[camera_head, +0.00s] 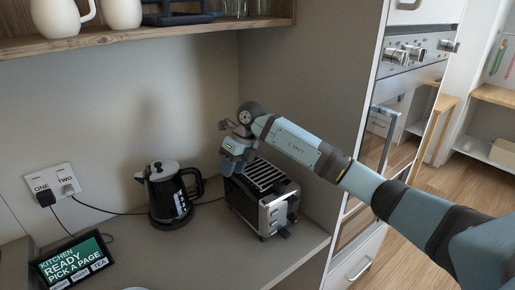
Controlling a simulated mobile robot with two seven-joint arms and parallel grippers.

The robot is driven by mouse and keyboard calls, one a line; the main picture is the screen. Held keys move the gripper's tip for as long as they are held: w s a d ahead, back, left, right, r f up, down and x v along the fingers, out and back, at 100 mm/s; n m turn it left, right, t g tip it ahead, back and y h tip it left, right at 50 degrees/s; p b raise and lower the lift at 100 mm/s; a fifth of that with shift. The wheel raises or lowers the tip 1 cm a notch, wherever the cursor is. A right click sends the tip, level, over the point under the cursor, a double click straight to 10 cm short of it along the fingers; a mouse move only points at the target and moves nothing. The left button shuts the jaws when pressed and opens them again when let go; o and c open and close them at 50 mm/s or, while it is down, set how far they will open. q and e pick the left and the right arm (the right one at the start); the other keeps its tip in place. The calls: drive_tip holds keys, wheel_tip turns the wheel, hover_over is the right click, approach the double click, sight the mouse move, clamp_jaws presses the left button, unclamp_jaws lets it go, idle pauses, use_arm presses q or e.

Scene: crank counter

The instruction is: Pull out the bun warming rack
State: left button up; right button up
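The toaster (270,214) stands on the counter, silver with dark parts. Dark parallel bars or slots (264,176) run along its top. I cannot tell whether they are the bun warming rack, and no other rack shows clearly. My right arm reaches in from the right, over the toaster. My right gripper (231,166) points down at the toaster's far left end, close to its top edge. Whether it touches is unclear. Its fingers are small and partly hidden, so their opening does not show. My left gripper is not in view.
A black and silver kettle (168,194) stands left of the toaster, its cord running to a wall socket (52,184). A tablet screen (73,262) leans at the front left. A wooden shelf (150,36) hangs above. A tall cabinet panel (312,90) rises right of the toaster.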

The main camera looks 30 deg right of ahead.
sight(251, 179)
drive_tip(key=d+r+m+h, duration=0.2)
drive_tip(key=d+r+h, duration=0.2)
drive_tip(key=d+r, duration=0.3)
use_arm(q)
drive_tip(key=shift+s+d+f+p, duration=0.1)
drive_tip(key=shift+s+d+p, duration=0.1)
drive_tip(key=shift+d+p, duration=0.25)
use_arm(e)
drive_tip(key=w+f, duration=0.1)
drive_tip(key=f, duration=0.9)
drive_tip(key=w+f, duration=0.1)
drive_tip(key=f, duration=0.4)
drive_tip(key=shift+w+d, duration=0.3)
clamp_jaws()
use_arm(q)
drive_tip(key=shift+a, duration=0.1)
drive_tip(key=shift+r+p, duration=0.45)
drive_tip(key=shift+p, duration=0.05)
use_arm(e)
drive_tip(key=shift+r, duration=0.8)
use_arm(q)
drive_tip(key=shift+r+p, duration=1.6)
use_arm(e)
drive_tip(key=shift+r, duration=2.85)
